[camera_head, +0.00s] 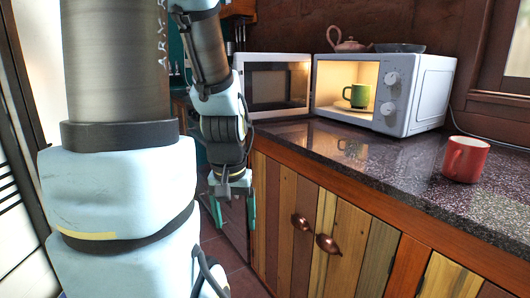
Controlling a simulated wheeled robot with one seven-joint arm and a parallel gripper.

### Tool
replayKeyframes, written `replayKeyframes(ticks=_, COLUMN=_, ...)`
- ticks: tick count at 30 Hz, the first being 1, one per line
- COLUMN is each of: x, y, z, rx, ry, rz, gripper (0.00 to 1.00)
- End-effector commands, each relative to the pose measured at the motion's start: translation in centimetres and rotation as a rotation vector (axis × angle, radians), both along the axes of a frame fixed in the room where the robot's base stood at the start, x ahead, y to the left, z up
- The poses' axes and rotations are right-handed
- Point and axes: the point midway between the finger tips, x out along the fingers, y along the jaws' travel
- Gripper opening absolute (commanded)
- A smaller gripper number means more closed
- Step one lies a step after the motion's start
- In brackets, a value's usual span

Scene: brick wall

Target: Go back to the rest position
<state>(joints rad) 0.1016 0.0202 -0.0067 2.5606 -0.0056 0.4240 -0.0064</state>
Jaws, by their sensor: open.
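My gripper (232,212) hangs from my arm, pointing down, in front of the counter's left end and below the level of its top. Its two green fingers are apart and nothing is between them. A green mug (357,96) stands inside the lit microwave (424,92), whose door (272,88) is swung wide open to the left. A red mug (465,159) stands upright on the counter at the right. My gripper is apart from both mugs and from the microwave.
The dark speckled counter (390,165) is clear between the microwave and the red mug. Wooden cabinet doors with round knobs (327,243) are close to the right of my gripper. A teapot (347,45) and a dish (399,48) sit on top of the microwave.

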Motion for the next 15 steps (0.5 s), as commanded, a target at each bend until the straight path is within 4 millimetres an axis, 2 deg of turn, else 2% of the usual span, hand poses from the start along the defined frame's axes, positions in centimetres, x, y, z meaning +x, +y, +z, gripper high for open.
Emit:
replayKeyframes(ticks=1, x=0.0, y=0.0, z=1.6, rx=0.000, ry=0.000, rz=-0.001, gripper=0.79)
replayKeyframes(ticks=5, x=0.0, y=0.0, z=3.8, rx=0.000, ry=-0.001, rz=-0.002, gripper=0.79)
replayKeyframes(ticks=12, x=0.1, y=0.0, z=9.9, rx=0.000, ry=-0.002, rz=-0.002, gripper=0.79)
replayKeyframes(ticks=15, x=0.1, y=0.0, z=11.6, rx=0.000, ry=-0.002, rz=-0.003, gripper=0.79)
